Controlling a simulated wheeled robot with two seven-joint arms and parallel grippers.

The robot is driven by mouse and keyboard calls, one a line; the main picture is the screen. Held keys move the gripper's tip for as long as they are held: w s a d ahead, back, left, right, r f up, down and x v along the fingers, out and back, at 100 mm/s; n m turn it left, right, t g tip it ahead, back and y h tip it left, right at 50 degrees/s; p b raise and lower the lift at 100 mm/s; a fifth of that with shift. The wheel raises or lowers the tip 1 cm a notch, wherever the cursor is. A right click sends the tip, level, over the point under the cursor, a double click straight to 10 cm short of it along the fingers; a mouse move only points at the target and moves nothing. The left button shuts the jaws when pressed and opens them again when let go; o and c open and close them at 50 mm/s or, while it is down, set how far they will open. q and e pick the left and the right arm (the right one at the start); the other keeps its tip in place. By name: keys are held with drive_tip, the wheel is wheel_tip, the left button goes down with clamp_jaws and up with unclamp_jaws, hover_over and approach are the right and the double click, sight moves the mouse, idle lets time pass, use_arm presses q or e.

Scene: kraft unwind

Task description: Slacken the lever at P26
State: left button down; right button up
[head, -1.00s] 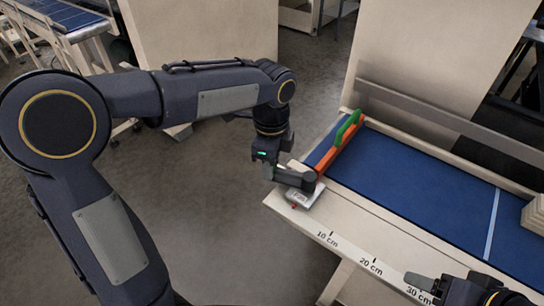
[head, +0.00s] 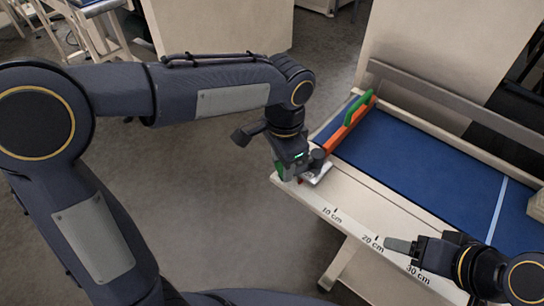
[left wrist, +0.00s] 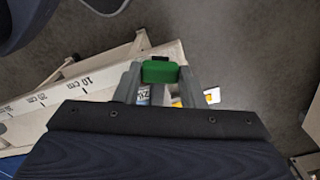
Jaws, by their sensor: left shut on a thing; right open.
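My left gripper (head: 284,172) is at the table's near-left corner, pointing down. It is shut on a green block, which looks like the lever's grip (left wrist: 160,71); in the left wrist view the block sits between the two fingertips. A bit of this green also shows beside the fingers in the head view (head: 279,171). The rest of the lever is hidden behind the gripper. No P26 marking is readable. My right gripper (head: 400,245) is open and empty near the front edge.
An orange bar (head: 347,127) with a green handle (head: 355,107) stands across the left end of the blue table surface (head: 420,158). A ruler strip (head: 352,226) runs along the front edge. A pale stack (head: 537,205) is at the right. The middle is clear.

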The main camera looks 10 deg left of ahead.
use_arm(q)
drive_tip(key=shift+s+d+n, duration=0.25)
drive_tip(key=shift+n, duration=0.15)
drive_tip(key=shift+r, duration=0.1)
drive_tip(key=c, duration=0.9)
unclamp_jaws()
wheel_tip(320, 180, up, 8)
drive_tip(key=shift+f, duration=0.15)
